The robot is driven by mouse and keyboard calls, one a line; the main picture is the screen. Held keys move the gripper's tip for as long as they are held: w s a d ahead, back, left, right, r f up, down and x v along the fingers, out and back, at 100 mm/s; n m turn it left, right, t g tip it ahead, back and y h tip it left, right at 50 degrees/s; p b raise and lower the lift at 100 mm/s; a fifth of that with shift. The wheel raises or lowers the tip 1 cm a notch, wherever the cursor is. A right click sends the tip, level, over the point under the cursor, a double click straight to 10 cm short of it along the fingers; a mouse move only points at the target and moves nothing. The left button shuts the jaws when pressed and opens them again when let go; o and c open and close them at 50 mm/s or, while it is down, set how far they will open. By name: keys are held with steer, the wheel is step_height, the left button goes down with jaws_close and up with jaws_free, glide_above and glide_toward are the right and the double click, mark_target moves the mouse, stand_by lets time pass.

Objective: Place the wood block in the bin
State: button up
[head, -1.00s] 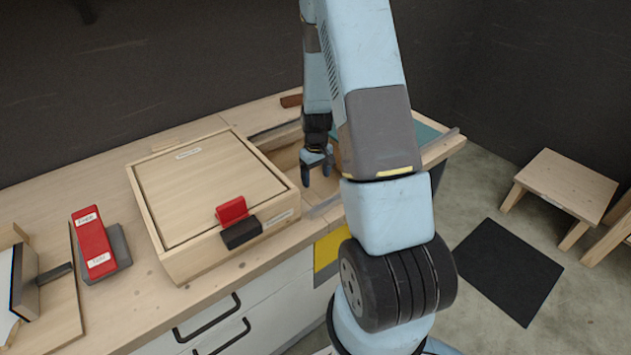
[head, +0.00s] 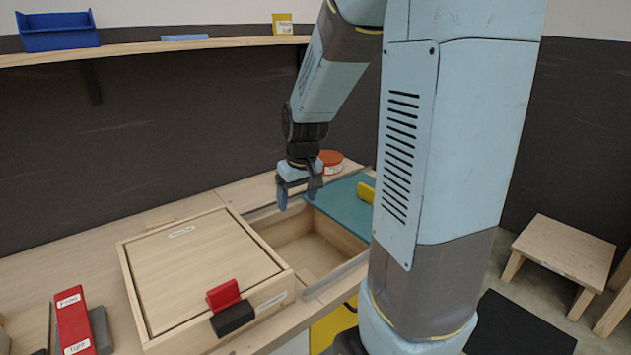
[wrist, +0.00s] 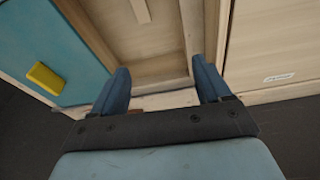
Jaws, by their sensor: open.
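My gripper (head: 298,197) is open and empty, above the back of an open wooden compartment (head: 300,247). In the wrist view its two blue fingers (wrist: 160,72) point toward this compartment, with nothing held between them. A small light wood piece (head: 307,278) lies at the compartment's front edge; I cannot tell if it is the wood block. A reddish-brown wood piece (wrist: 154,101) shows partly between the fingers in the wrist view, mostly hidden by the gripper. No bin can be clearly identified; the open compartment may be it.
A wooden lid panel (head: 200,265) with a red-and-black catch (head: 229,305) lies left of the compartment. A teal lid (head: 340,212) with a yellow handle (head: 365,192) is right. A round orange-lidded container (head: 331,162) stands behind. A shelf (head: 170,47) runs above the bench.

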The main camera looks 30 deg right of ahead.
steer(key=s+a+r+t, duration=0.1)
steer(key=s+a+r, duration=0.1)
steer(key=s+r, duration=0.5)
steer(key=s+a+r+m+t, duration=0.1)
steer(key=s+a+r+t, duration=0.1)
steer(key=s+r, duration=0.5)
steer(key=s+a, duration=0.1)
steer(key=s, duration=0.4)
